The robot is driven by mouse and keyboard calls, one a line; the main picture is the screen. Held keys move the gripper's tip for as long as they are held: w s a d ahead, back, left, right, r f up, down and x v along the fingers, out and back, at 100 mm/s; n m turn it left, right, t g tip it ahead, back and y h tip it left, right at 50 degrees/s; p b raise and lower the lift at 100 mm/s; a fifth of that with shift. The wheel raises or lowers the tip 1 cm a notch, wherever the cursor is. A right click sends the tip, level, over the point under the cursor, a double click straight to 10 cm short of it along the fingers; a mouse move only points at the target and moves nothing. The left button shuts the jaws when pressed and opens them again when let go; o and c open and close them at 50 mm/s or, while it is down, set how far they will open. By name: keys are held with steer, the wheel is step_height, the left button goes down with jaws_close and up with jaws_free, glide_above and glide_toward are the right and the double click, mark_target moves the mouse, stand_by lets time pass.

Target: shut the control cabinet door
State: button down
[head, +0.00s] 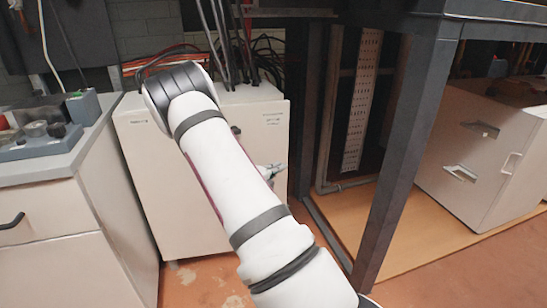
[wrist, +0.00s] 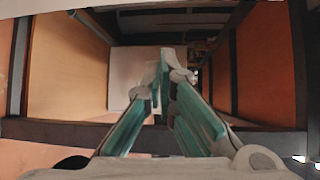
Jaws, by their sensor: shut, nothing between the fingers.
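The control cabinet (head: 150,185) appears to be the pale box in the middle of the head view, with cables on its top. Its front carries small labels and a dark handle (head: 236,130). My arm crosses in front of it and hides much of the front, so I cannot tell how far the door stands open.
A grey-topped counter (head: 60,155) with devices stands at left. A dark metal post (head: 405,150) of a bench rises right of the cabinet. A white drawer unit (head: 480,160) stands at far right. Bare floor (head: 205,285) lies in front of the cabinet.

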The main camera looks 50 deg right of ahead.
steer(key=a+n+h, duration=0.1)
steer(key=a, duration=0.1)
steer(key=b, duration=0.4)
glide_toward(286, 149)
steer(key=s+d+r, duration=0.2)
steer(key=s+d, duration=0.2)
steer(key=s, duration=0.1)
steer(key=w+d, duration=0.1)
steer(key=w+d+b, duration=0.1)
steer(key=shift+w+d+f+t, duration=0.1)
steer(key=shift+w+t, duration=0.25)
steer(key=shift+t, duration=0.05)
steer(key=shift+w+d, duration=0.35)
steer(key=shift+w, duration=0.1)
